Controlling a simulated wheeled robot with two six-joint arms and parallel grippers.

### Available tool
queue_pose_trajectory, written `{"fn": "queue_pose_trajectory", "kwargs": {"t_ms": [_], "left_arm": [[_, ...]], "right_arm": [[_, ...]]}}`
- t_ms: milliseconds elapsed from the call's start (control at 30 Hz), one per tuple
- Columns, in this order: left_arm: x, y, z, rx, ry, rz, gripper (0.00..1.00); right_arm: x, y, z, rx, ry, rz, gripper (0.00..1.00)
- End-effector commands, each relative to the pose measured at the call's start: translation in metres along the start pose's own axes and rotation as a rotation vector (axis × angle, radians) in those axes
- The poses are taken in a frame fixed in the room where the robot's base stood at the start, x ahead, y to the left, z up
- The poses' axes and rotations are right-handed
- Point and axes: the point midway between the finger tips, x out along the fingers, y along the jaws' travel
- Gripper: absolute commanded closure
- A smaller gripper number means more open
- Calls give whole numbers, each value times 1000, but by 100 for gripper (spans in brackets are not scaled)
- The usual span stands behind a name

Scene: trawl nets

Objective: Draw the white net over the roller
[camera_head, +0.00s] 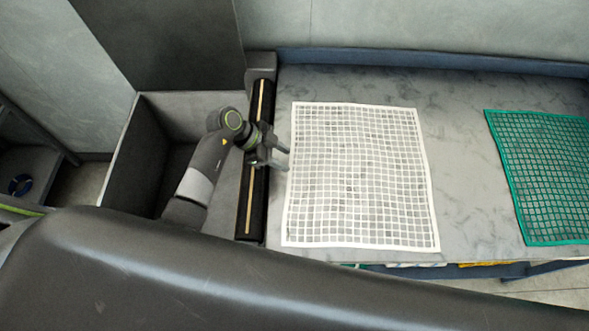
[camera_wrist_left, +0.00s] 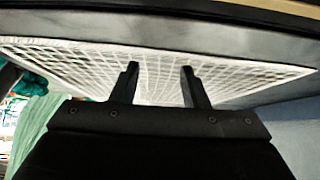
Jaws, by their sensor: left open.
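The white net (camera_head: 360,178) lies flat on the grey table, just right of the roller, and its near-left edge does not reach the roller. The roller (camera_head: 256,160) is a dark bar with a pale stripe along the table's left edge. My left gripper (camera_head: 285,158) reaches over the roller from the left, its fingers open at the net's left edge. In the left wrist view the two fingers (camera_wrist_left: 158,86) stand apart in front of the white net (camera_wrist_left: 235,72), with no net seen between them gripped. My right gripper is not in view.
A green net (camera_head: 545,175) lies on the table (camera_head: 455,160) to the right. An open grey bin (camera_head: 150,150) stands left of the roller. A raised blue edge (camera_head: 430,60) runs along the table's back. The table between the nets is clear.

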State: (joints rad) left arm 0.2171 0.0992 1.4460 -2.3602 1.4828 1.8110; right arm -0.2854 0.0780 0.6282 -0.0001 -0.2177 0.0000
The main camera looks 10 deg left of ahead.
Motion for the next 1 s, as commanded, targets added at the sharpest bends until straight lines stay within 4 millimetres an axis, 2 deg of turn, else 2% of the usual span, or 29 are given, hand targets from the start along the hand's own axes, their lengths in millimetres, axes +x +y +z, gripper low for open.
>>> {"fn": "queue_pose_trajectory", "kwargs": {"t_ms": [100, 233, 400, 633, 1000], "left_arm": [[13, 0, -1, -2, 2, 2, 59], [21, 0, -1, -1, 1, 0, 59], [25, 0, -1, -1, 1, 0, 59], [25, 0, 0, -2, 0, 1, 60], [26, 1, 1, -3, -2, 2, 84]], "right_arm": [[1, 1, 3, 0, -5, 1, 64], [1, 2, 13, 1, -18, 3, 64], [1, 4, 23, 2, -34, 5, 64], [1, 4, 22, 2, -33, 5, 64], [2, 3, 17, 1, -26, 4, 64]]}}
